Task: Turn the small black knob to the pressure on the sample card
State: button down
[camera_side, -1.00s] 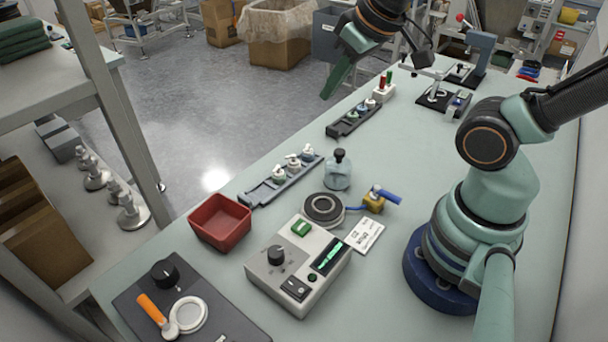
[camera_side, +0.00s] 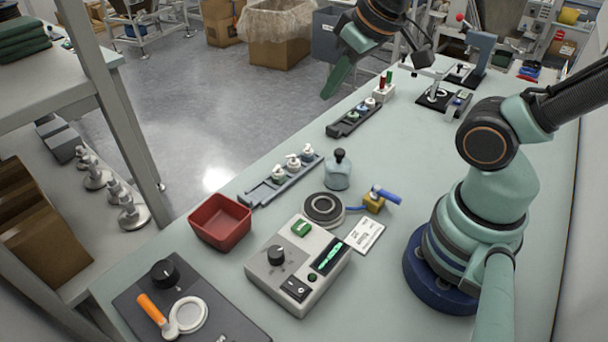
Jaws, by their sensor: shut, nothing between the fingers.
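A black knob (camera_side: 276,256) stands on the top face of a grey control box (camera_side: 318,292). The box also has a lit green display (camera_side: 329,255), a green button (camera_side: 301,228) and a black rocker switch (camera_side: 295,289). The display digits are too small to read. The white sample card (camera_side: 364,235) lies flat on the bench right of the box; its print is not legible. My gripper (camera_side: 335,82) hangs at the top, past the bench's far edge, well away from the knob. Its green fingers are shut and empty.
A larger black knob (camera_side: 165,272) sits on a dark panel at lower left. A red bin (camera_side: 220,222), a black round pad (camera_side: 323,209), a glass bottle (camera_side: 338,172) and a blue-handled valve (camera_side: 376,199) stand near the box. Racks of small bottles (camera_side: 285,178) line the bench edge.

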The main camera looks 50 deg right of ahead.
jog(key=c, duration=1.2)
grip_release()
jog(key=shift+c, duration=0.2)
jog(key=o, duration=0.5)
jog(key=shift+a+f, duration=0.1)
jog(key=shift+a, duration=0.2)
jog(key=shift+o, duration=1.1)
jog(key=a+f+n+g, duration=0.3)
jog(key=a+n, duration=0.2)
jog(key=a, duration=0.5)
jog(key=shift+f+n+y, duration=0.3)
jog(key=shift+n+y, duration=0.1)
jog(key=n+g, duration=0.3)
jog(key=n, duration=0.2)
send_over(275, 251)
notch_tip(275, 251, down, 4)
jog(key=shift+h, duration=0.4)
notch_tip(275, 251, down, 12)
jog(key=shift+f, duration=0.2)
grip_shut()
